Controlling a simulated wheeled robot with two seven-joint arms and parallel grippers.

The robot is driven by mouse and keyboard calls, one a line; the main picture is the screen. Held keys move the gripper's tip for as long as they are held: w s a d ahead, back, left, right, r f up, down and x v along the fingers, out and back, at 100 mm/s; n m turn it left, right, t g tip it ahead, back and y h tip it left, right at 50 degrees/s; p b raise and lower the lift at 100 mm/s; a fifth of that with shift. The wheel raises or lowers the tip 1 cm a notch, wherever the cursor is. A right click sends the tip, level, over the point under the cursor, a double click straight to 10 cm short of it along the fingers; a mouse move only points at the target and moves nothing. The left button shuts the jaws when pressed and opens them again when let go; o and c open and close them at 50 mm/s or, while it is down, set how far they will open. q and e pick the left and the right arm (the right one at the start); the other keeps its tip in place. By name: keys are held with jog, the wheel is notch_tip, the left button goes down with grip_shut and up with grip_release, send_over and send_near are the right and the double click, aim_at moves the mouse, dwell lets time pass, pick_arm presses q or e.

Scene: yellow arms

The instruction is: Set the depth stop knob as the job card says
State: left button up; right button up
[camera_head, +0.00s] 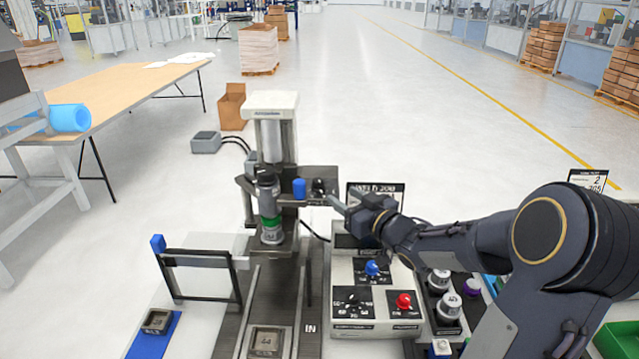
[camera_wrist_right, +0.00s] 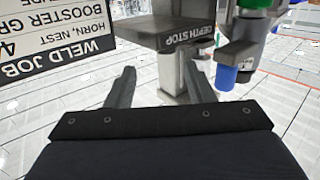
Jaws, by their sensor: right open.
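In the wrist view a bracket face reads DEPTH STOP (camera_wrist_right: 190,36); the knob itself is not clear there. My right gripper (camera_head: 337,203) is open, its fingers just right of and slightly below the black knob; I cannot tell if they touch it. In the wrist view the open fingers (camera_wrist_right: 158,88) point at the bracket. The job card (camera_head: 375,190) stands behind my right wrist, partly hidden. It also shows upside down in the wrist view (camera_wrist_right: 50,35), cut off.
A control box (camera_head: 345,268) with blue, black and red knobs lies below my right forearm. A black frame (camera_head: 202,258) with a blue block stands left of the press. Grey cylinders (camera_head: 447,305) stand right of the box. A green bin (camera_head: 617,341) is at the lower right.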

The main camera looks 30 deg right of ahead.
aim_at(322, 183)
jog(key=shift+y, duration=0.5)
jog(key=w, duration=0.2)
jog(key=w+a+p, duration=0.1)
jog(key=w, duration=0.1)
jog(key=w+p, duration=0.1)
jog(key=w, duration=0.1)
jog(key=shift+w+a+r, duration=0.15)
jog(key=shift+a, duration=0.1)
jog(key=shift+w, duration=0.6)
